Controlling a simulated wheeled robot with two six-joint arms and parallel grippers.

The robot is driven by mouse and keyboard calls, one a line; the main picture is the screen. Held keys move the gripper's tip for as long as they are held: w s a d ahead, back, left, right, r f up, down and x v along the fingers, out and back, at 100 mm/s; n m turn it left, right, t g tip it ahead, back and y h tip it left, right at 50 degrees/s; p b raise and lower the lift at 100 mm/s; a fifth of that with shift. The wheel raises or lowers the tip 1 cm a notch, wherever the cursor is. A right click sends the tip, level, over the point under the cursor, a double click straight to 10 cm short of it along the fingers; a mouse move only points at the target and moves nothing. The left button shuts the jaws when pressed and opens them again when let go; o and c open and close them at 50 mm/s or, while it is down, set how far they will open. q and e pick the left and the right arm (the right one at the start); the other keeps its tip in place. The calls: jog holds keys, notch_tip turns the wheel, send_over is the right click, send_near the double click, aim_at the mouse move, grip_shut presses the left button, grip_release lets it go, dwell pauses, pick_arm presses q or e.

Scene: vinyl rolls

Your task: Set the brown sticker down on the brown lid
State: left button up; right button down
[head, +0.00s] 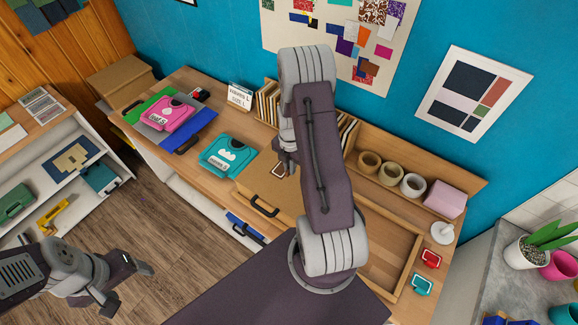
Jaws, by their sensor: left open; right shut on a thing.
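The brown sticker (278,171), a small brown piece with a pale border, shows just below my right gripper (284,161). My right gripper is shut on it, though the arm hides part of the fingers. The brown lid (255,190) is the flat top of a brown case with a dark handle, on the workbench, partly hidden by my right arm. The sticker appears over the back part of this lid; I cannot tell whether it touches. My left gripper (130,288) is open and empty at lower left, above the floor.
A teal case (228,156) lies left of the brown one, and a pink case (170,113) is further left. A red sticker (431,258) and a teal sticker (421,285) lie at right. Tape rolls (413,184) stand at the back, near an empty wooden tray (404,243).

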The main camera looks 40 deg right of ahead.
jog(key=shift+w+d+f, duration=0.2)
jog(key=shift+f, duration=0.2)
jog(key=shift+s+a+f+b, duration=0.1)
jog(key=shift+f+b, duration=0.5)
jog(key=shift+b, duration=0.2)
notch_tip(320, 180, down, 5)
jog(key=b, duration=0.4)
jog(key=shift+f, duration=0.2)
jog(key=shift+r, duration=0.1)
jog(key=shift+f+b, duration=0.45)
jog(key=shift+f, duration=0.1)
